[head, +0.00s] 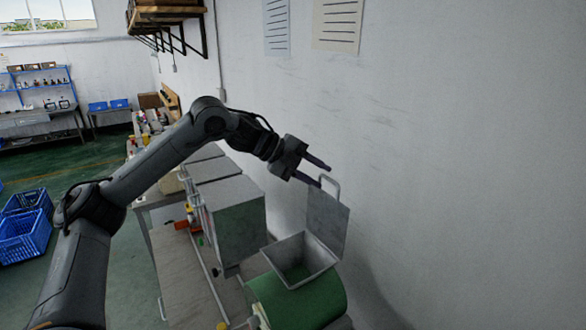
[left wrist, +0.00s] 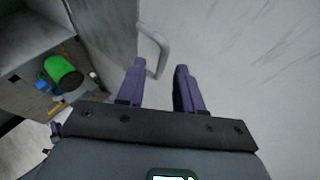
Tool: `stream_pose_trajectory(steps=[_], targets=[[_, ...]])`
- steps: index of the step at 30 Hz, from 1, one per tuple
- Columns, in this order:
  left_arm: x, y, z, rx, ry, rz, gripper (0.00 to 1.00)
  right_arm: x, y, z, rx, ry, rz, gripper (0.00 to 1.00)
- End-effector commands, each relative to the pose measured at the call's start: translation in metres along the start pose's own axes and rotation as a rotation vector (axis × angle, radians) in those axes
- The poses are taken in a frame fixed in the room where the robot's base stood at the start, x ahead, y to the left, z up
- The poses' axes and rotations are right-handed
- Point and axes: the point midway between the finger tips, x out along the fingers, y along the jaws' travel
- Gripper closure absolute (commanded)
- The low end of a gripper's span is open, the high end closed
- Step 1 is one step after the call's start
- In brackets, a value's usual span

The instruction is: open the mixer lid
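The mixer (head: 310,304) has a green rounded body with a square grey hopper (head: 318,262) on top. Its flat grey lid (head: 326,218) stands raised, roughly upright at the hopper's wall side, so the hopper's mouth is uncovered. The lid's loop handle (head: 337,186) is at its upper edge. My left gripper (head: 323,176) is beside the handle, fingers apart and empty. In the left wrist view, the handle (left wrist: 160,48) shows just beyond the open purple fingers (left wrist: 156,78), nearer the left one. Whether a finger touches it I cannot tell. My right gripper is not in view.
A large grey box-shaped machine (head: 237,222) stands left of the hopper, on a bench (head: 180,270). The white wall (head: 450,150) is close behind the lid. Blue crates (head: 25,235) lie on the floor at far left. Open air is above the hopper.

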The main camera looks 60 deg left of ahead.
Motion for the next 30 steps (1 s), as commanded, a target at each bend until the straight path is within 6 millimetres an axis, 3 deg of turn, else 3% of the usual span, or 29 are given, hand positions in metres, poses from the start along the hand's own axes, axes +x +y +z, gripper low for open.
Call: stream_pose_trajectory(steps=[2, 12, 30], targets=[[-0.014, 0.004, 0.002, 0.002, -0.004, -0.008, 0.64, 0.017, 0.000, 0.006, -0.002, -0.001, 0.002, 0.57], [-0.061, 0.001, 0.001, 0.000, -0.003, -0.002, 0.64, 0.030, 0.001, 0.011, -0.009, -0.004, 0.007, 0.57], [-0.069, 0.001, 0.000, -0.001, -0.002, 0.000, 0.64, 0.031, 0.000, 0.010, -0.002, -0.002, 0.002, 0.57]])
